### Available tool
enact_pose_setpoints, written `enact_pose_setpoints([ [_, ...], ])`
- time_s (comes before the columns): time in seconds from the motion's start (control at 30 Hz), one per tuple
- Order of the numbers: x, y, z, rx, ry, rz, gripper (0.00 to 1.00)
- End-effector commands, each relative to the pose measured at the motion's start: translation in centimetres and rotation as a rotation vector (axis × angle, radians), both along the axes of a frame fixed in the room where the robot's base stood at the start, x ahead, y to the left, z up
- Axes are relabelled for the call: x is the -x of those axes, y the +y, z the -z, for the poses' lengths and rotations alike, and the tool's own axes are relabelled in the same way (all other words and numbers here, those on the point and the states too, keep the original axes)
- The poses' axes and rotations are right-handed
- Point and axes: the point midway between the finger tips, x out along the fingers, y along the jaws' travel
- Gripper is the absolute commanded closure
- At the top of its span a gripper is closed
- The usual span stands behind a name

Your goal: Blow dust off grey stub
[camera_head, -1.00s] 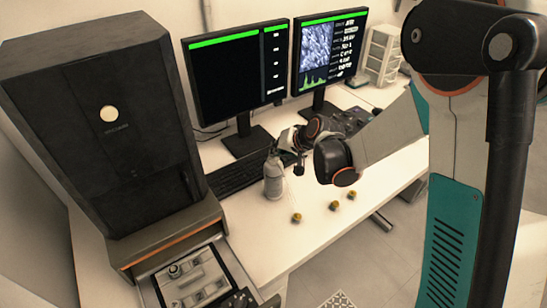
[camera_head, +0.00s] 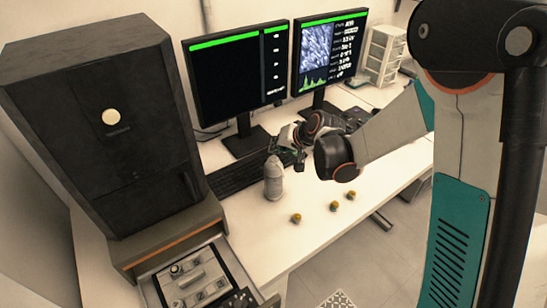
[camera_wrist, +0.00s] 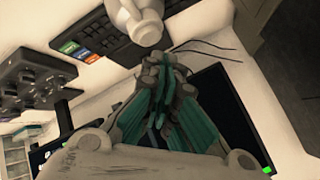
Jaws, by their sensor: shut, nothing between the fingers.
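A pale grey blower bottle (camera_head: 273,182) stands upright on the white desk in front of the keyboard. It also shows at the top of the wrist view (camera_wrist: 140,22). My gripper (camera_head: 300,160) is just right of and behind the bottle's top in the head view, apart from it. In the wrist view my gripper (camera_wrist: 165,75) has its green-grey fingers together with nothing between them, close below the bottle. A small grey round piece (camera_head: 176,269), possibly the grey stub, sits in the microscope's open drawer (camera_head: 160,290); dust on it is too small to make out.
The black microscope (camera_head: 110,130) fills the left. Three small yellowish stubs (camera_head: 296,218) (camera_head: 333,206) (camera_head: 350,195) lie on the desk. Two monitors (camera_head: 235,80) (camera_head: 328,52) and a keyboard (camera_head: 235,178) stand behind. The desk's front middle is clear.

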Motion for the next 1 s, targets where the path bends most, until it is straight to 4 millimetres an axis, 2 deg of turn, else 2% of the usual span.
enact_pose_setpoints([
  [0.53,0.0,0.0,-4.8,0.000,0.000,0.000,1.00],
  [1.0,0.0,0.0,-4.8,0.000,0.000,0.000,1.00],
])
